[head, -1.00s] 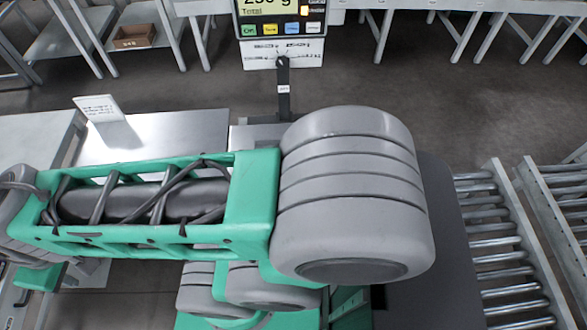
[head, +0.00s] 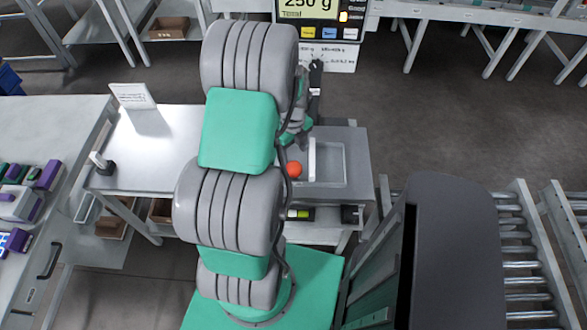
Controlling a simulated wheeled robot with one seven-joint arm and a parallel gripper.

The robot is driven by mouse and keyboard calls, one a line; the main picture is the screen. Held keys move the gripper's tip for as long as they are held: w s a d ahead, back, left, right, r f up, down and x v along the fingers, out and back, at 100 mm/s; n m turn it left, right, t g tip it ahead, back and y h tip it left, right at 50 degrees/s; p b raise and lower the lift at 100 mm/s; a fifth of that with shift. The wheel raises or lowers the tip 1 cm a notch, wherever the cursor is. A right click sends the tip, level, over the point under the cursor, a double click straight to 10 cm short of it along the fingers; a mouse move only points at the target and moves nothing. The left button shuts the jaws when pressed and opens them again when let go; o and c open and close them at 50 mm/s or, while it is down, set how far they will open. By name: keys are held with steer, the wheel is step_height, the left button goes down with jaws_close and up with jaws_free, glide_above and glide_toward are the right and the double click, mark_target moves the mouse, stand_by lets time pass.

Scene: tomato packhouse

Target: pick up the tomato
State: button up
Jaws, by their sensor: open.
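A red tomato (head: 295,169) sits on the metal work surface at the centre, just left of a thin white upright edge. My arm covers the surface to its left. My gripper (head: 297,140), grey and green, shows only partly at the right side of my arm, just above the tomato in the picture. It is open, with nothing seen in it. I cannot tell its exact height over the tomato.
A scale display (head: 308,12) reading 250 g stands behind on a dark post. A shallow metal tray (head: 357,160) lies right of the tomato. A small sign (head: 132,96) stands on the metal table (head: 110,180) at left. A roller conveyor (head: 525,250) is at right.

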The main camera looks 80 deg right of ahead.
mark_target(294, 165)
steer(key=f, duration=0.2)
steer(key=f+p, duration=0.1)
steer(key=f, duration=0.4)
steer(key=shift+s+a+f, duration=0.1)
steer(key=shift+s+a, duration=0.15)
steer(key=shift+a, duration=0.05)
steer(key=c, duration=0.7)
